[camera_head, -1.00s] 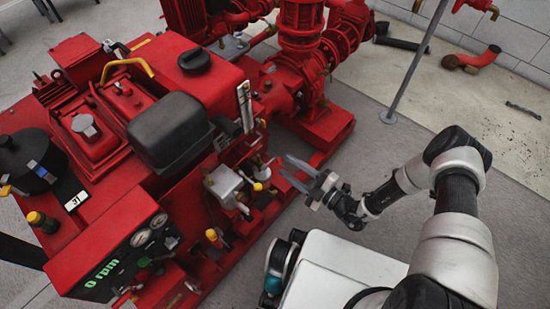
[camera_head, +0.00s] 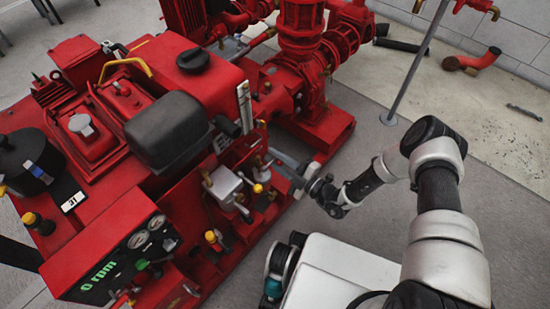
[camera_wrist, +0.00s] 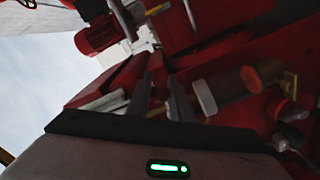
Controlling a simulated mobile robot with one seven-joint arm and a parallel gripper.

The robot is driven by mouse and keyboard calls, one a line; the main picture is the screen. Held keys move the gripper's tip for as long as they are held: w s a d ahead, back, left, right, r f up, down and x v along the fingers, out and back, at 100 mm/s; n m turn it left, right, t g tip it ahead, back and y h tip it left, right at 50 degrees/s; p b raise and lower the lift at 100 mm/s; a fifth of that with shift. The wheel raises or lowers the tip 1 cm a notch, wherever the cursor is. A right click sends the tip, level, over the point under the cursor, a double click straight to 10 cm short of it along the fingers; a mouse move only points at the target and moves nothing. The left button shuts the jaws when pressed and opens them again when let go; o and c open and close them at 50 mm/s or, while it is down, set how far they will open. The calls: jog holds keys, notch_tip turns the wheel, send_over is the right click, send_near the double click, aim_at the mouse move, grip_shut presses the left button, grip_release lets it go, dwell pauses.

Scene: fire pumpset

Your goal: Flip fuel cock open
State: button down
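My gripper (camera_head: 283,166) is at the right side of the red pumpset engine (camera_head: 205,85), close to a cluster of small fittings. In the wrist view its two dark fingers (camera_wrist: 162,88) stand apart with nothing seen between them. A yellow-capped fitting (camera_head: 258,187) sits left of and below the fingers, beside a grey metal block (camera_head: 223,184). The wrist view shows an orange-capped fitting (camera_wrist: 251,78) with brass parts (camera_wrist: 288,84) to the right of the fingers. I cannot tell for sure which fitting is the fuel cock.
A second yellow-capped fitting (camera_head: 211,237) and the gauge panel (camera_head: 130,250) are at the lower left. Red pump pipework (camera_head: 300,60) stands behind the gripper. A thin grey post (camera_head: 405,80) rises from the floor.

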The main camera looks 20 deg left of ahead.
aim_at(270, 164)
jog(key=shift+r, duration=0.1)
jog(key=shift+r+n, duration=0.45)
jog(key=shift+n, duration=0.55)
jog(key=r+n, duration=0.1)
jog(key=n+p, duration=0.1)
jog(key=n, duration=0.1)
jog(key=shift+s+r+n, duration=0.3)
jog(key=shift+r, duration=0.05)
jog(key=n+p, duration=0.1)
jog(key=r+n, duration=0.1)
jog(key=shift+s+a+n+p, duration=0.15)
jog(key=shift+s+n+p, duration=0.15)
jog(key=shift+s+p, duration=0.05)
jog(key=shift+s+a+r+n+p, duration=0.1)
jog(key=shift+s+r+n+p, duration=0.15)
jog(key=shift+n, duration=0.35)
jog(key=shift+s+a+n+p, duration=0.1)
jog(key=shift+s+n+p, duration=0.15)
jog(key=shift+n, duration=0.35)
jog(key=shift+s+r+n+p, duration=0.15)
jog(key=shift+n+p, duration=0.2)
jog(key=shift+n, duration=0.25)
jog(key=c, duration=1.6)
grip_release()
